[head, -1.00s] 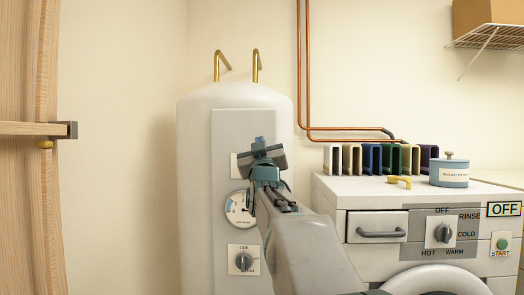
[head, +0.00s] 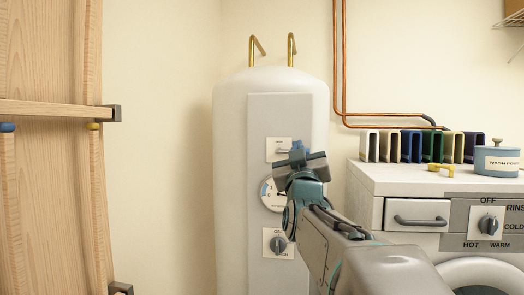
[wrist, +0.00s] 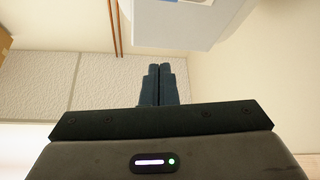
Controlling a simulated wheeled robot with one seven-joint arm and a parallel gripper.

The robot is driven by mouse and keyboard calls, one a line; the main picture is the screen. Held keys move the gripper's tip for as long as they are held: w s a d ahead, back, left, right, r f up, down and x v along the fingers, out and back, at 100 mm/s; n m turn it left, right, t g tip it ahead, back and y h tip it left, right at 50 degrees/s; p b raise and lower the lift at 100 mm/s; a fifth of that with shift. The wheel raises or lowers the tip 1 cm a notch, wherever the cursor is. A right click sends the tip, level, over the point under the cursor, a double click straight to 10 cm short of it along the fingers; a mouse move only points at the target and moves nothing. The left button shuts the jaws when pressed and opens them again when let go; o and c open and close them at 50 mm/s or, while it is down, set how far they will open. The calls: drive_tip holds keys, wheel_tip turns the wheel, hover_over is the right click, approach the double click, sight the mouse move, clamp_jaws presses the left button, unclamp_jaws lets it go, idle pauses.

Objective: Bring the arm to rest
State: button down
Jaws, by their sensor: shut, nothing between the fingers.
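My gripper (head: 299,150) is raised in front of the white water heater (head: 230,150) in the head view. It overlaps the heater's grey panel (head: 262,112) and partly hides the round gauge (head: 268,196). In the wrist view my gripper's two dark fingers (wrist: 157,72) are together with nothing between them. A knob (head: 278,244) sits low on the panel, left of my arm. I cannot tell how far my gripper is from the panel.
A washer (head: 375,180) stands at the right, with a drawer (head: 416,215), a dial (head: 487,224), several coloured upright holders (head: 412,146), a yellow handle-shaped item (head: 441,169) and a blue canister (head: 497,161). A wooden rack (head: 45,108) is at the left. Bare wall lies between rack and heater.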

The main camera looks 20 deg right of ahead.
drive_tip(key=shift+w, duration=0.1)
drive_tip(key=s+a+f+n+g+y+p, duration=0.2)
drive_tip(key=a+f+g+y+p, duration=0.65)
drive_tip(key=a+p, duration=0.5)
drive_tip(key=s+a+f+g+p, duration=0.2)
drive_tip(key=s+g+p, duration=0.1)
drive_tip(key=s, duration=0.3)
drive_tip(key=s+a+f+g+y+p, duration=0.1)
drive_tip(key=s+a+f+g+p, duration=0.1)
drive_tip(key=s+p, duration=0.4)
drive_tip(key=s+a+f+g+y+p, duration=0.1)
drive_tip(key=s+f+g+p, duration=0.3)
drive_tip(key=s, duration=0.4)
drive_tip(key=shift+a+g, duration=0.65)
